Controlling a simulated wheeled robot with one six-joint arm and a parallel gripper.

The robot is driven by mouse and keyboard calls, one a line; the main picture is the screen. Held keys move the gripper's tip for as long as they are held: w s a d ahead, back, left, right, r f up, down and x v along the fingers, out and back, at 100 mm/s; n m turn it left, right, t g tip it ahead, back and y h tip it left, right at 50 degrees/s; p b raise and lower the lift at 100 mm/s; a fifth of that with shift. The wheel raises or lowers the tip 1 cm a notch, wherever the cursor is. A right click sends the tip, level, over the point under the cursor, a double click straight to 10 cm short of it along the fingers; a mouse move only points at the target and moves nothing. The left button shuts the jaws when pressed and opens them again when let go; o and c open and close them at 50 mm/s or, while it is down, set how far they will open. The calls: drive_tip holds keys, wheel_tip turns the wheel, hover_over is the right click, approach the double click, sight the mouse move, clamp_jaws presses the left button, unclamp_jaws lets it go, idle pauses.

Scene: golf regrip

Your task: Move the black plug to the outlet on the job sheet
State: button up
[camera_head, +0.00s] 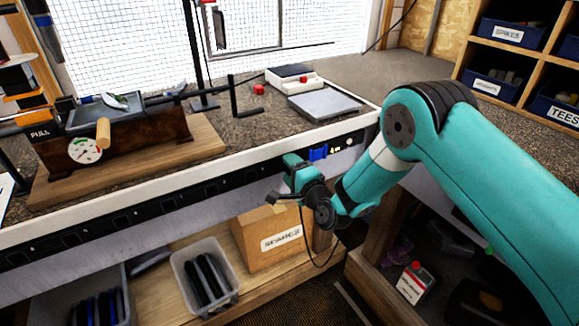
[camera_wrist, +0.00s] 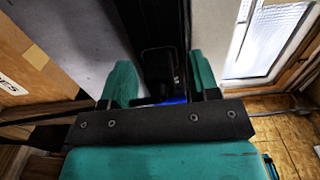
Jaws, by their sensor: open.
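A long black outlet strip (camera_head: 150,210) runs along the bench's white front. My gripper (camera_head: 288,175) is at the strip's right part, its teal fingers turned toward it. In the wrist view my gripper (camera_wrist: 158,78) is open, with a finger on each side of a dark plug-like shape (camera_wrist: 156,62) on the strip. That shape looks like the black plug, but it blends with the strip; I cannot tell whether the fingers touch it. A black cable (camera_head: 310,250) hangs below my gripper. A white sheet (camera_head: 5,188) is cut off at the left edge; its writing is unreadable.
A blue plug-like piece (camera_head: 318,153) sits on the strip just right of my gripper. Below are a SPARES box (camera_head: 265,245) and a clear bin (camera_head: 205,275) of dark grips. The bench top holds a scale (camera_head: 325,104) and a vise-like gauge device (camera_head: 110,140).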

idle(0.9)
clamp_jaws()
drive_tip(key=shift+d, duration=0.1)
drive_tip(key=shift+s+d+b, duration=0.2)
drive_tip(key=shift+s+b, duration=0.15)
drive_tip(key=shift+b, duration=0.4)
drive_tip(key=shift+s+d+b, duration=0.15)
drive_tip(key=shift+s+b, duration=0.1)
drive_tip(key=shift+b, duration=0.25)
drive_tip(key=shift+s+d+b, duration=0.2)
drive_tip(key=shift+s+b, duration=0.1)
drive_tip(key=shift+b, duration=0.2)
drive_tip(key=shift+s+d+b, duration=0.2)
drive_tip(key=shift+s+b, duration=0.1)
drive_tip(key=shift+b, duration=0.2)
drive_tip(key=shift+b+v, duration=1.55)
drive_tip(key=shift+b, duration=1.15)
